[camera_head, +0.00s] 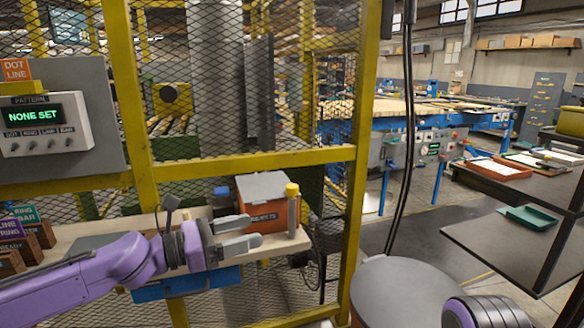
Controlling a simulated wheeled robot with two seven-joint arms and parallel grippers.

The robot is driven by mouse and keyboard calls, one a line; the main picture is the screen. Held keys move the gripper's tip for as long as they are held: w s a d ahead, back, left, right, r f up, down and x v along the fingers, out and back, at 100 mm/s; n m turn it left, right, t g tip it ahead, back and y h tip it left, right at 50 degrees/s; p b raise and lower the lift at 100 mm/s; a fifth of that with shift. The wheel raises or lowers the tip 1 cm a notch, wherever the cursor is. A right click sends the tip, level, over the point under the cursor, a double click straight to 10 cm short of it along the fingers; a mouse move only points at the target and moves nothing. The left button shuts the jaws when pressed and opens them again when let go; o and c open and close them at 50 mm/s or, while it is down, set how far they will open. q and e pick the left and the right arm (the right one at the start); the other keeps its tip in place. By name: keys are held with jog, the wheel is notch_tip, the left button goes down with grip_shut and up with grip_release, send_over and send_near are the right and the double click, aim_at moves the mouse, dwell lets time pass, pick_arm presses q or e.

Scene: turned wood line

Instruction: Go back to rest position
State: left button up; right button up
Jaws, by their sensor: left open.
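My left arm, purple, comes in from the left. Its grey left gripper (254,230) points right, with its two fingers apart and nothing visible between them. It is in front of the wooden shelf (285,243) and overlaps the lower left of an orange bin with a grey lid (268,188) in the picture. I cannot tell whether it touches the bin. A ribbed purple and grey part of mine shows at the bottom right edge; my right gripper is not in view.
A yellow-framed mesh fence (128,90) stands close ahead. A pattern panel (45,125) reading "NONE SET" hangs at left above small labelled wooden blocks (30,246). A yellow-capped post (292,205) stands by the bin. Dark shelves (500,246) with trays are at right. Floor shows beyond the fence.

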pick_arm(q)
notch_tip(320, 180, down, 18)
jog(key=d+m+t+y, duration=0.2)
jog(key=m+y, duration=0.1)
jog(key=y, duration=0.4)
jog(key=s+a+f+m+g+y, duration=0.1)
jog(key=s+f+m+g+y, duration=0.1)
jog(key=s+f, duration=0.55)
jog(key=s+a+f+m+g+y, duration=0.1)
jog(key=s+f+m+g+y, duration=0.2)
jog(key=f, duration=0.8)
jog(key=s+a+f+m+y, duration=0.3)
jog(key=s+a+f, duration=0.4)
jog(key=s, duration=0.4)
jog(key=s+a+f+m+g+y, duration=0.1)
jog(key=s+a+f+m+y, duration=0.1)
jog(key=s+a, duration=0.4)
jog(key=s+a+f+m+g+y, duration=0.1)
jog(key=s+a+f+m+y, duration=0.1)
jog(key=s+a, duration=0.4)
jog(key=shift+a+f+m, duration=0.15)
jog(key=shift+a+m, duration=0.45)
jog(key=shift+a, duration=0.2)
